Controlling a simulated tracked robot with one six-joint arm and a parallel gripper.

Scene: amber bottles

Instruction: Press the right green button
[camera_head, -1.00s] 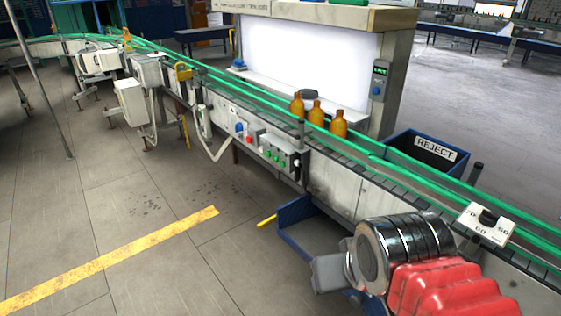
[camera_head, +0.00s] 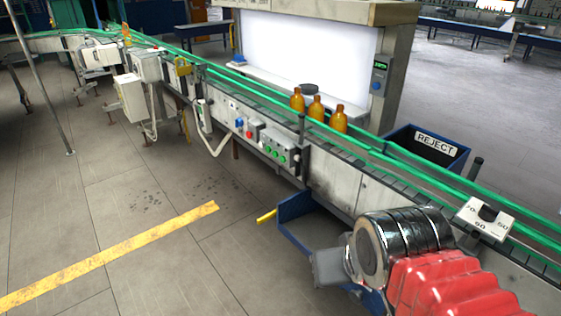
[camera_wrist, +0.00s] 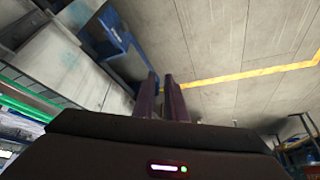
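The control box (camera_head: 272,140) on the near side of the conveyor carries several green buttons on its front. The right green button (camera_head: 284,159) sits at the right end of the row. My arm shows at the lower right of the head view, well to the right of and nearer than the box. My gripper (camera_wrist: 161,75) shows in the wrist view as two dark fingers with a narrow gap between them and nothing in it. The wrist view shows floor and the side of a conveyor beyond the fingertips. The buttons cannot be made out there.
Amber bottles (camera_head: 316,107) stand on the green-railed conveyor by a lit white panel (camera_head: 300,55). A blue reject bin (camera_head: 410,141) is behind the conveyor. A blue open tray (camera_head: 290,218) sits below its near side. The floor left of it, with a yellow line (camera_head: 120,255), is clear.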

